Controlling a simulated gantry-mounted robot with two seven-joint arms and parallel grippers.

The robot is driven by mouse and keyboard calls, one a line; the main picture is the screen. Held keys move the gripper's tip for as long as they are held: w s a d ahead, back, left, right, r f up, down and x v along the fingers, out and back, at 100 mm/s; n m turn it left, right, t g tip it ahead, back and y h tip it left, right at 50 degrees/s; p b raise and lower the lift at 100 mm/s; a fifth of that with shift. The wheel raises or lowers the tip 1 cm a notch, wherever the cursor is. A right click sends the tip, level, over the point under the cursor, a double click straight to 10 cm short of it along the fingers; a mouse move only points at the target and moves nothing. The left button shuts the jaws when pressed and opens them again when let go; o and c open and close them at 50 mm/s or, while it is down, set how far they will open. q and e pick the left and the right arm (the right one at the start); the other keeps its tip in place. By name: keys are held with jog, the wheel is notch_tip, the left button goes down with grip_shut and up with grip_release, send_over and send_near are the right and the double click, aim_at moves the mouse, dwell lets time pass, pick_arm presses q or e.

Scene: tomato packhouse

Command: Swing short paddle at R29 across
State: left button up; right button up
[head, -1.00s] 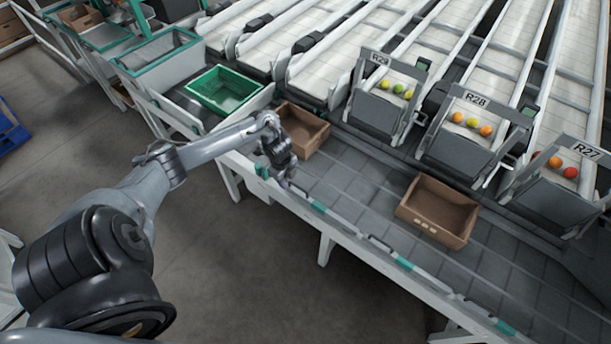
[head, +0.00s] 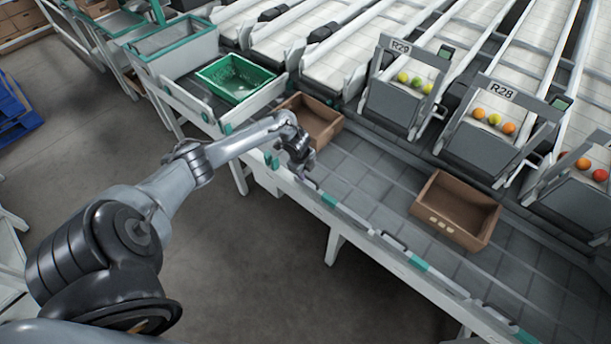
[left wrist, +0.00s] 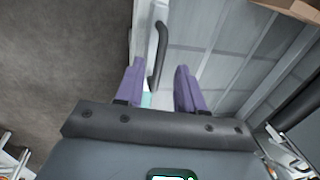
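The R29 sign (head: 399,47) stands above a chute holding yellow-green and green fruit. My left gripper (head: 307,176) is over the conveyor's near rail, in front of a brown carton. In the left wrist view its two purple fingers (left wrist: 156,88) are apart, so it is open. Ahead of and between the fingers is a white bar with a dark curved handle (left wrist: 157,52), which may be the short paddle. The fingers are not closed on it; contact is unclear. In the head view the gripper hides this part. My right gripper is not in view.
A brown carton (head: 338,127) stands just behind my left gripper; another carton (head: 420,207) is farther right on the grey conveyor (head: 375,185). A green crate (head: 268,76) stands at the left end. The R28 chute (head: 462,143) is right of R29. Open floor lies in front.

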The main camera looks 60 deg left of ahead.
pick_arm(q)
jog(key=shift+w+f, duration=0.15)
jog(key=shift+f, duration=0.8)
jog(key=shift+c, duration=0.5)
grip_shut()
